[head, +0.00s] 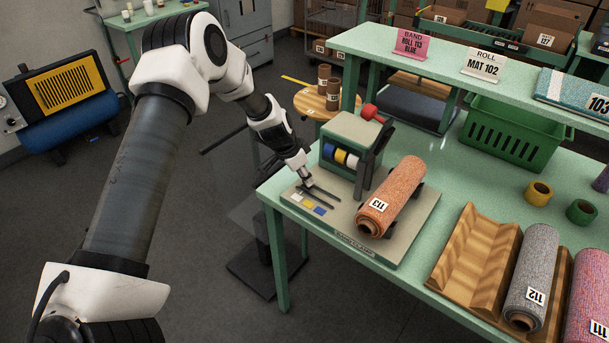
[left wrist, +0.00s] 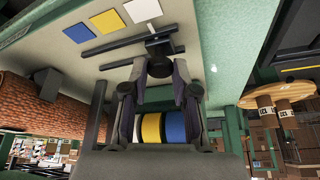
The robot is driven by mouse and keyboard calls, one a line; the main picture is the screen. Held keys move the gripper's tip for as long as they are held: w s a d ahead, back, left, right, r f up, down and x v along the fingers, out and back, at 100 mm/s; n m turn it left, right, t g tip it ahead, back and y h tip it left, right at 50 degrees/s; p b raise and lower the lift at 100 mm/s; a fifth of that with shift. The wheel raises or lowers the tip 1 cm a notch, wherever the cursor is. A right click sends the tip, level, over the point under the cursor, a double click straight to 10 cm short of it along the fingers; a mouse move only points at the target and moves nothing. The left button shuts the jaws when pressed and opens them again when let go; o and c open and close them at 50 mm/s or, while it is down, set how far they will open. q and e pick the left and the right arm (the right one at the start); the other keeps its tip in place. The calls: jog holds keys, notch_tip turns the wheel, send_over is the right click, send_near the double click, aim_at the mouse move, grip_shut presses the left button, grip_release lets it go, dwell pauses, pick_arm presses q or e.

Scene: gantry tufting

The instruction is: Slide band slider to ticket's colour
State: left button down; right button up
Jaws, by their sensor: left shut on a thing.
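The pink ticket (head: 410,43) on the upper shelf reads "BAND ROLL 113 BLUE". The band machine (head: 350,150) stands on a board at the bench's left end, with blue, yellow and white band rolls. White (left wrist: 143,10), yellow (left wrist: 107,21) and blue (left wrist: 78,32) patches lie in a row beside dark rails. My left gripper (head: 308,184) is low over these rails. In the left wrist view its fingers (left wrist: 160,66) are shut on the dark slider knob (left wrist: 158,42), nearest the white patch. The knob is mostly hidden in the head view. My right gripper is not in view.
Roll 113 (head: 392,195) lies on the board right of the machine. A wooden cradle (head: 470,255) and rolls 112 (head: 531,275) and 111 are further right.

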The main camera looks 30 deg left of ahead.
pick_arm(q)
jog(key=shift+d+f+b, duration=0.2)
jog(key=shift+d+b, duration=0.15)
jog(key=shift+d, duration=0.05)
jog(key=d+b, duration=0.1)
jog(key=d, duration=0.1)
jog(key=d+b, duration=0.2)
jog(key=d, duration=0.1)
jog(key=s+d+b, duration=0.1)
jog(key=d+b, duration=0.1)
jog(key=shift+d, duration=0.25)
jog(key=shift+a+r, duration=0.1)
jog(key=shift+a, duration=0.05)
jog(key=c, duration=1.1)
grip_release()
jog(key=shift+o, duration=1)
jog(key=shift+w+d, duration=0.15)
jog(key=shift+d, duration=0.1)
jog(key=shift+r, duration=0.1)
jog(key=v, duration=1.1)
jog(key=shift+r, duration=0.35)
